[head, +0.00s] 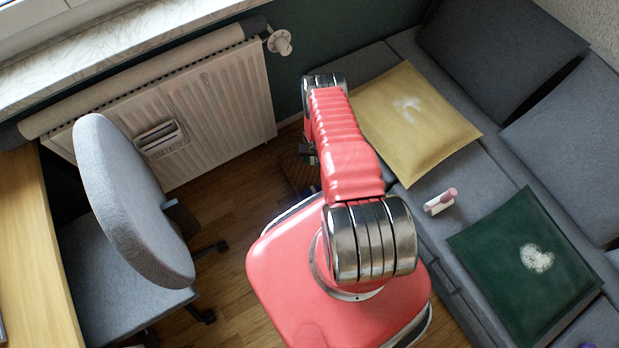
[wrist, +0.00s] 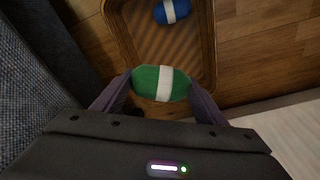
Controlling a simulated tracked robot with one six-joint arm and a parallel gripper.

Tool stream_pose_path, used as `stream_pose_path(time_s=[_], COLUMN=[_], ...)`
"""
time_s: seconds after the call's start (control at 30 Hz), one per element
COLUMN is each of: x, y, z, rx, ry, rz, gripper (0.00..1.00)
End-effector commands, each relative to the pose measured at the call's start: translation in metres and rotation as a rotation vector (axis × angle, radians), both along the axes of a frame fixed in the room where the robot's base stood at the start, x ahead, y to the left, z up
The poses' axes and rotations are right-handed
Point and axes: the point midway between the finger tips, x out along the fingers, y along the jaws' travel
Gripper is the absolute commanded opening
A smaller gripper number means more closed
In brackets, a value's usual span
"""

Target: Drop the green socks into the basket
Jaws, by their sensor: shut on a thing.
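The green socks (wrist: 146,82), a rolled bundle with a white band, are between the fingers of my gripper (wrist: 160,88) in the wrist view. My gripper is shut on them. The basket (wrist: 209,50), brown with a raised rim, shows beyond and below the socks, which overlap its near part in the picture. A blue bundle with a white band (wrist: 161,14) lies inside the basket. In the head view, my arm hides most of the basket (head: 297,172), and the gripper and socks cannot be made out.
A grey sofa (head: 470,190) with yellow (head: 425,135) and green (head: 510,285) cushions stands at right. A pink and white roll (head: 440,202) lies on it. A grey office chair (head: 130,200) and a white radiator (head: 225,100) are at left. Wooden floor (head: 235,195) is clear between.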

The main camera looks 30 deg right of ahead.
Motion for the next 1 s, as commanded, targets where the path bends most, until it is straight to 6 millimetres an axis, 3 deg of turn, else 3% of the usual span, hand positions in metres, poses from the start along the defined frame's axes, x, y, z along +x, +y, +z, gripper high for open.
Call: stream_pose_path(time_s=[0.27, 0.7, 1.0], x=[0.000, 0.000, 0.000], y=[-0.001, -0.001, -0.001], z=[-0.011, -0.050, -0.060], rx=[-0.001, 0.000, 0.001], ry=[0.000, 0.000, -0.001], rz=[-0.002, -0.001, -0.001], gripper=[0.40, 0.40, 0.40])
